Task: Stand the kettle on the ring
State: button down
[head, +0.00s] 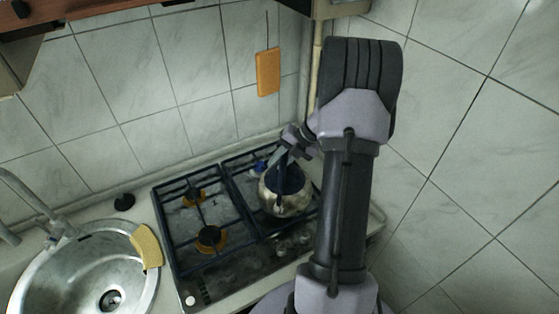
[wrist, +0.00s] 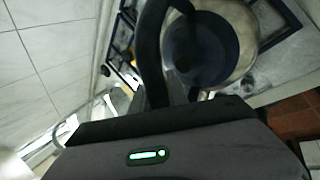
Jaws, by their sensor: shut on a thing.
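The kettle (head: 286,199) is a round shiny metal pot with a dark blue lid and a dark handle. It is over the right half of the gas stove in the head view; I cannot tell whether it touches the grate. It also shows in the wrist view (wrist: 245,45), with its dark lid and handle close to the camera. My gripper (head: 289,157) is shut on the kettle's handle from above; the fingertips are mostly hidden. The ring under the kettle is hidden by the kettle and cannot be made out.
The gas stove (head: 200,270) has black grates, with orange-brown burners (head: 211,238) uncovered on its left half. A steel sink (head: 40,283) with a yellow sponge (head: 146,246) lies to the left. A tiled wall and pipe stand close behind. An orange board (head: 268,72) hangs on the wall.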

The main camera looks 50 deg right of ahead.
jog(key=shift+f+b, duration=0.3)
jog(key=shift+f, duration=0.2)
jog(key=c, duration=1.2)
grip_release()
